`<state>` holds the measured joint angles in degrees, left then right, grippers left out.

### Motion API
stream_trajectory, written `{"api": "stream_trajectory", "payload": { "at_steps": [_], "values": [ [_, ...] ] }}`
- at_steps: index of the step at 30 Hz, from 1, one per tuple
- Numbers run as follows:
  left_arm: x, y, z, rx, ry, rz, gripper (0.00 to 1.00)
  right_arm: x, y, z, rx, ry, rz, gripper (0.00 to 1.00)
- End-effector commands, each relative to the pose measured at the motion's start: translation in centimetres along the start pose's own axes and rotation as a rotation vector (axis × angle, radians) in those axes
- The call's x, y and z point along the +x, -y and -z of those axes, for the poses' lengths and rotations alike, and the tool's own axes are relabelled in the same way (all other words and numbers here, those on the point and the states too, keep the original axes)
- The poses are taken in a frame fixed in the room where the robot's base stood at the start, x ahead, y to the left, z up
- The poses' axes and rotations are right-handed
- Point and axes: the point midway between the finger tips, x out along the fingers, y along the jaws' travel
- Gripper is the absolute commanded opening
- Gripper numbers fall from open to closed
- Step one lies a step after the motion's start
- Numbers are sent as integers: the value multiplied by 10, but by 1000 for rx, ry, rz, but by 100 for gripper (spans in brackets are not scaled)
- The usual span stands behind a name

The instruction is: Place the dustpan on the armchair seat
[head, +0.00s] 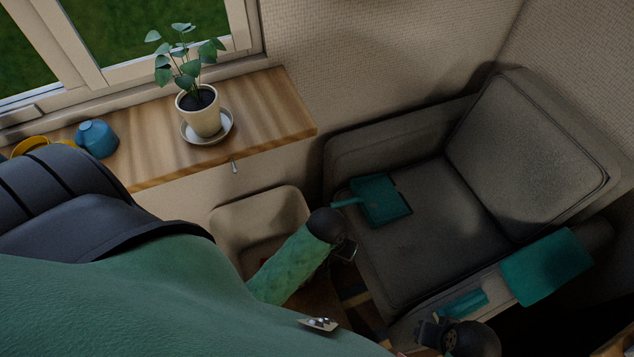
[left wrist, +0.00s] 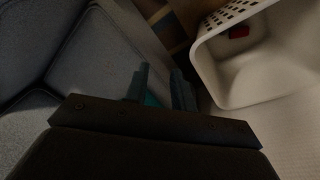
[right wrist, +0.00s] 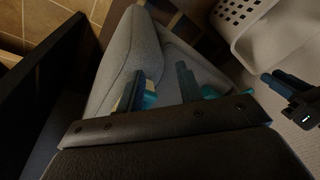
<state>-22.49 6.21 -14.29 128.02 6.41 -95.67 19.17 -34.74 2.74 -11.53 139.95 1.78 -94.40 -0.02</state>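A teal dustpan-shaped piece (head: 380,200) lies flat on the armchair seat (head: 425,235), its handle pointing left. A second teal piece, a flat panel (head: 545,265) with a handle-like part (head: 467,302) near it, is at the chair's near armrest; I cannot tell whether these two parts are joined. My left gripper (head: 345,250) is just off the seat's left edge; its fingers (left wrist: 158,85) are apart, with some teal showing between them. My right gripper (head: 430,330) is by the near armrest, close to the handle-like part. Its fingers (right wrist: 160,85) are apart, with teal (right wrist: 150,98) beyond the left finger.
A beige bin (head: 260,215) stands left of the chair, with a red item (left wrist: 239,31) inside. A wooden shelf (head: 270,105) under the window holds a potted plant (head: 200,115), a blue cup (head: 96,138) and something yellow (head: 35,143). Much of the seat is bare.

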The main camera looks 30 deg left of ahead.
Motion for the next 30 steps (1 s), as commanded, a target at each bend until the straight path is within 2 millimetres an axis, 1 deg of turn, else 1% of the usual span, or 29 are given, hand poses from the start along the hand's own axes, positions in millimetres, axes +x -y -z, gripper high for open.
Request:
{"api": "stream_trajectory", "payload": {
  "at_steps": [1,3,6,10,15,30],
  "values": [
    [-10,0,-18,36,-5,-4,25,0,0,0,0,0,0,36],
    [-24,2,-36,90,-16,-4,25,0,0,0,-1,0,0,36],
    [-41,6,-56,156,-30,1,25,0,0,0,-2,0,0,36],
    [-58,9,-73,212,-41,7,25,0,0,0,-3,0,0,36],
    [-65,11,-80,241,-46,12,25,0,0,0,-4,0,-1,36],
    [-65,11,-80,240,-46,11,25,-1,-1,2,-4,-4,-3,36]
  ]
}}
